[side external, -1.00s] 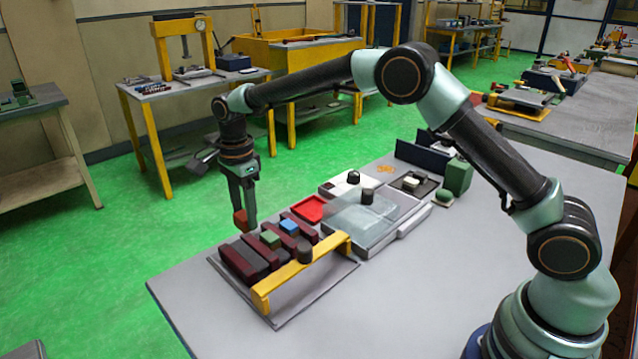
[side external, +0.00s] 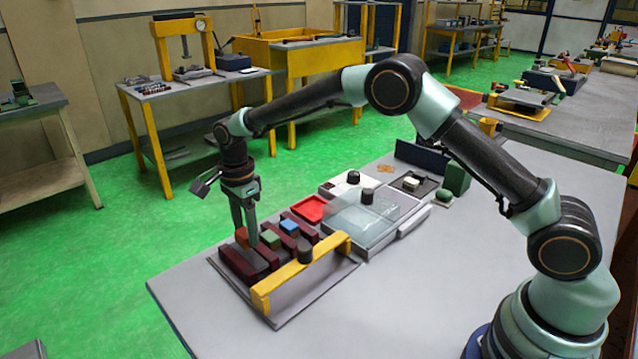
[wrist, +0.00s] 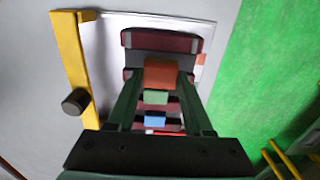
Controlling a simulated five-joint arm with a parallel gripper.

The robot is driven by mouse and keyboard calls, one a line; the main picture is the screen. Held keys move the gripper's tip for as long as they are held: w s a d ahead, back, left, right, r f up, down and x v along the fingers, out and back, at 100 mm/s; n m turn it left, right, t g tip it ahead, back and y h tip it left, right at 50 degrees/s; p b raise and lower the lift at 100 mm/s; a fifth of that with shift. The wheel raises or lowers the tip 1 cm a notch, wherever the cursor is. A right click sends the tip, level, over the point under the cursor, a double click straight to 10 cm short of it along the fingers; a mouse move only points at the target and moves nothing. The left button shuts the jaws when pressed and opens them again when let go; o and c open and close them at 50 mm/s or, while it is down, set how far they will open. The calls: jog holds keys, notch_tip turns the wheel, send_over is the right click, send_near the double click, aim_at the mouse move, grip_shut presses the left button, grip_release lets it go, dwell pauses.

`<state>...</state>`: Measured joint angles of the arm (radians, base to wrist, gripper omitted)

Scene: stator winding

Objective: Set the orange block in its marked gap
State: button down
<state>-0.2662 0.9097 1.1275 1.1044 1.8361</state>
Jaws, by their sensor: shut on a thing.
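My gripper (side external: 247,235) is shut on the orange block (side external: 241,237), low over the far end of the dark red bars (side external: 238,264). In the wrist view the orange block (wrist: 160,74) sits between the two fingertips (wrist: 159,78) and covers part of the bars and gap below it. I cannot tell whether its underside touches the bars or is down in a gap. A green block (side external: 270,238) and a blue block (side external: 290,227) sit among the bars, to the right of the orange one. The marked gap is not clearly visible.
A yellow rail (side external: 301,274) with a dark knob (side external: 305,252) stands along the near side of the bars. A red tray (side external: 309,208) and a clear-covered box (side external: 360,220) lie to the right. The table is clear at the front left.

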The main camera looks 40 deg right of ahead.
aim_at(246, 232)
jog(key=shift+f, duration=1.35)
dwell(1.1)
grip_release()
dwell(0.4)
jog(key=shift+r, duration=3.55)
